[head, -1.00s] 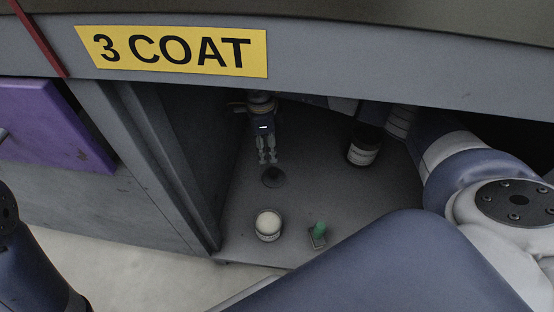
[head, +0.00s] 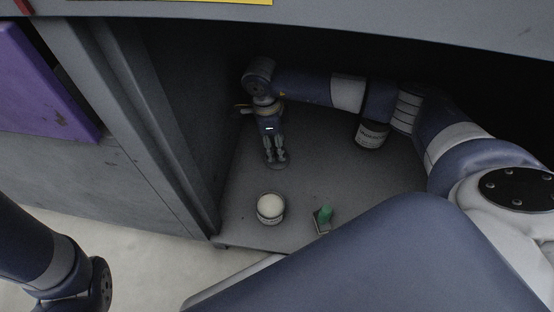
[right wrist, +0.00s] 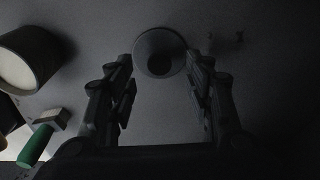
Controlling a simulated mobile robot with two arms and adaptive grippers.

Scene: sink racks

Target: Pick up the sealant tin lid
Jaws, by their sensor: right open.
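The sealant tin lid, a dark round disc with a knob-like centre, lies on the cabinet floor; its rim (head: 279,167) shows under my right gripper (head: 275,158) in the head view. In the right wrist view the lid (right wrist: 150,42) is at the top middle, between and slightly beyond the fingertips of my right gripper (right wrist: 161,60). The right gripper is open and points down, with a finger on each side of the lid. I cannot tell whether the fingers touch it. My left arm is at the lower left of the head view; its gripper is not visible.
An open tin with pale contents (head: 270,208) stands nearer the front, also in the wrist view (right wrist: 20,65). A green-handled tool (head: 324,215) lies to its right. A dark labelled jar (head: 371,135) stands farther back. The cabinet's side wall (head: 190,130) is close on the left.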

